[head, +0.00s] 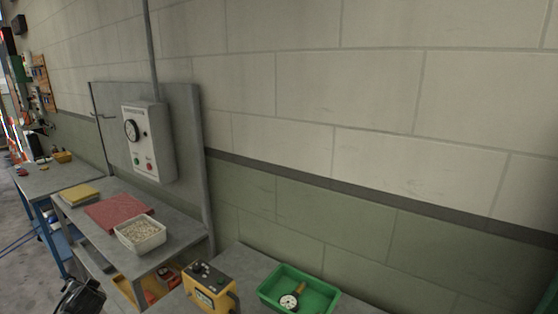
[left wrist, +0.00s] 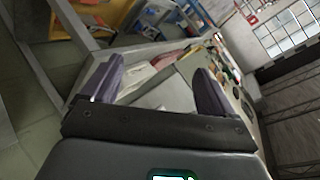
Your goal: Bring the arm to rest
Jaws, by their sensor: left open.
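My left gripper (left wrist: 158,78) shows in the left wrist view with its two purple fingers spread wide apart. Nothing is between the fingers, and the gripper looks empty. Beyond them, blurred, are a grey bench and items on it. In the head view only a dark piece (head: 80,297) shows at the bottom left edge; I cannot tell from it where the fingers are. My right gripper is in neither view.
A grey bench holds a red mat (head: 118,211), a yellow cloth (head: 79,195) and a white tray (head: 140,234). A control box (head: 148,142) is mounted above. A yellow device (head: 210,288) and a green tray (head: 327,303) with a gauge (head: 289,302) stand at the front.

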